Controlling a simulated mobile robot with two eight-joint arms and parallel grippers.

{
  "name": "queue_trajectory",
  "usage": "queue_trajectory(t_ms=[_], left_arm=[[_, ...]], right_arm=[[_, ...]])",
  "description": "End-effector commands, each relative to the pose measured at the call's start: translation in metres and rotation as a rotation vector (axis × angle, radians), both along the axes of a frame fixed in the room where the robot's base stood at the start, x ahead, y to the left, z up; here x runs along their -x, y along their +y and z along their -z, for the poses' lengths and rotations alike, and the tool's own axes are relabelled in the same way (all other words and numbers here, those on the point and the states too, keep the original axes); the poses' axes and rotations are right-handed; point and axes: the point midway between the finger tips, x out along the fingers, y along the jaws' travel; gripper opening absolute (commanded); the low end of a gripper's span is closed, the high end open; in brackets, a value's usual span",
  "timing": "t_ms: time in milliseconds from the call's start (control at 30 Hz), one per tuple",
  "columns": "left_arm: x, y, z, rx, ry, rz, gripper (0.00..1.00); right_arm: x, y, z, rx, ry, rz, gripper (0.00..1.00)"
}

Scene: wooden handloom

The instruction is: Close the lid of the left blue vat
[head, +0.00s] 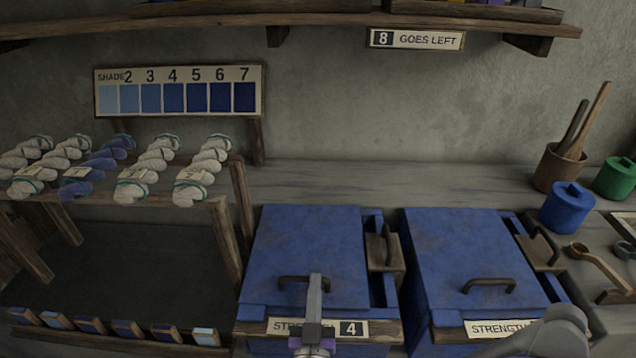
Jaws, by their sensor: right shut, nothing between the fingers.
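The left blue vat (378,290) stands in the middle, with a label reading 4 (350,328) on its front. Its blue lid (310,240) lies over the top, looking flat, and a narrow strip of the vat shows along the lid's right side. A dark bar handle (292,279) is on the lid near its front edge. My right gripper (315,280) is shut and empty, its fingertips over or at the right part of this handle; I cannot tell if they touch. It hides part of the label. My left gripper is not in view.
A second blue vat with a similar lid (460,245) stands close on the right. A rack of yarn skeins (130,170) is at the left. A blue pot (567,206), a green pot (615,178) and a wooden ladle (600,265) are at the right. A shelf (320,20) runs above.

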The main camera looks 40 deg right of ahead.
Motion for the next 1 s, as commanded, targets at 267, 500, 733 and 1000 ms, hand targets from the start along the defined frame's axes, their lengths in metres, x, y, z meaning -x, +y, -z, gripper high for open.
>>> queue_trajectory(t_ms=[267,500,733,1000], left_arm=[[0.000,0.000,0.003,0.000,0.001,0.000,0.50],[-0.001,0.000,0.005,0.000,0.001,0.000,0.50],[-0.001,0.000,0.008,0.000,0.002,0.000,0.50],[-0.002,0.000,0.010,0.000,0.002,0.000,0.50]], right_arm=[[0.006,0.007,0.020,-0.077,0.027,-0.016,0.00],[0.035,0.032,0.021,-0.048,0.016,-0.016,0.00],[0.064,0.055,0.020,-0.019,0.005,-0.010,0.00],[0.081,0.068,0.019,-0.001,-0.003,-0.004,0.00]])
